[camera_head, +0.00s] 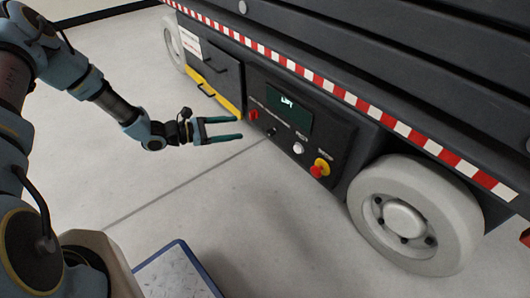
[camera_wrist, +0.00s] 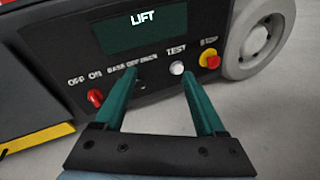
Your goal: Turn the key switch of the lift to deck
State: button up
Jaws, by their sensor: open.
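The lift's control panel (camera_head: 300,125) is a dark box on the lift's side, with a screen (camera_head: 291,116) reading LIFT. The key switch (camera_head: 271,131) is a small dark knob below the screen, between the red OFF/ON switch (camera_head: 253,115) and the white TEST button (camera_head: 298,147). In the wrist view a finger partly hides it, and its label seems to read BASE OFF DECK; its setting cannot be read. My gripper (camera_head: 240,128) is open and empty, its teal fingers pointing at the panel just left of the key switch. In the wrist view my gripper (camera_wrist: 160,75) shows its fingers spread.
A red stop button on yellow (camera_head: 318,168) is at the panel's right end. A yellow-edged drawer (camera_head: 213,90) is left of the panel, and a pale wheel (camera_head: 415,215) is right of it. A blue-edged plate (camera_head: 175,275) lies at the front. The floor between is clear.

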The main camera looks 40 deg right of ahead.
aim_at(268, 133)
jog(key=w+d+f+n+t+h+b, duration=0.1)
jog(key=d+f+n+t+h+b, duration=0.15)
jog(key=f, duration=0.45)
jog(key=w+d+f+n+t+h+b, duration=0.1)
jog(key=d+f+n+t+b, duration=0.2)
jog(key=f, duration=0.4)
jog(key=shift+n+g, duration=0.35)
jog(key=shift+g, duration=0.1)
jog(key=d+b, duration=0.1)
jog(key=d, duration=0.2)
jog(key=d+b, duration=0.1)
jog(key=d, duration=0.2)
jog(key=s+d+b, duration=0.1)
jog(key=d, duration=0.2)
jog(key=shift+d+r, duration=0.2)
jog(key=shift+d, duration=0.05)
jog(key=shift+d+r+b, duration=0.1)
jog(key=shift+d+b, duration=0.2)
jog(key=shift+d, duration=0.1)
grip_shut()
